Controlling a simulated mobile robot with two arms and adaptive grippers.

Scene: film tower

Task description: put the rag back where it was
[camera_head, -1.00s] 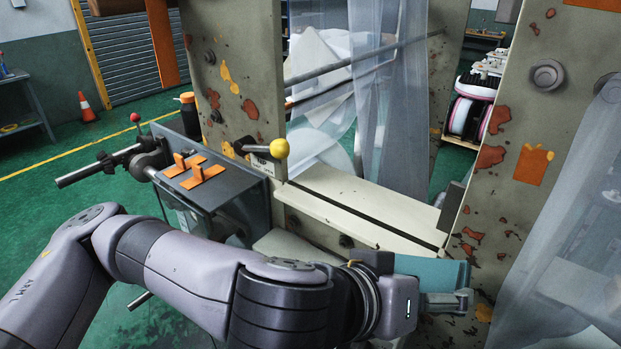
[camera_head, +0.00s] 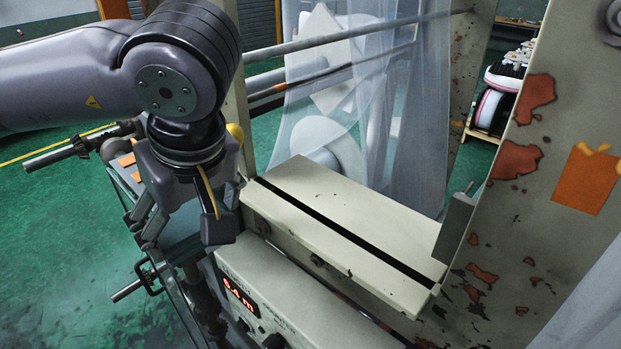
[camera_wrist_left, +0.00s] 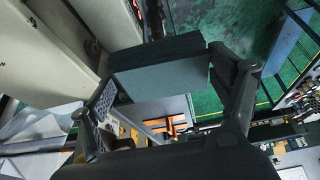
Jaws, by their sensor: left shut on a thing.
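The rag shows in the left wrist view as a folded, dark grey-teal block (camera_wrist_left: 160,72) between the two fingers. My left gripper (camera_head: 185,232) is shut on it; its fingers also show in the left wrist view (camera_wrist_left: 172,88). In the head view the gripper points down at the left of the cream machine, over or near the grey box with orange pieces (camera_head: 130,165). The rag is mostly hidden there by the gripper, and I cannot tell whether it touches anything below. My right gripper is not in view.
The cream machine top (camera_head: 345,215) with a dark slot is bare. A panel with a red display (camera_head: 238,296) sits below it. A handle bar (camera_head: 55,155) sticks out left. Clear film (camera_head: 350,120) hangs behind, and a rusty post (camera_head: 535,150) stands at right. Green floor lies open at left.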

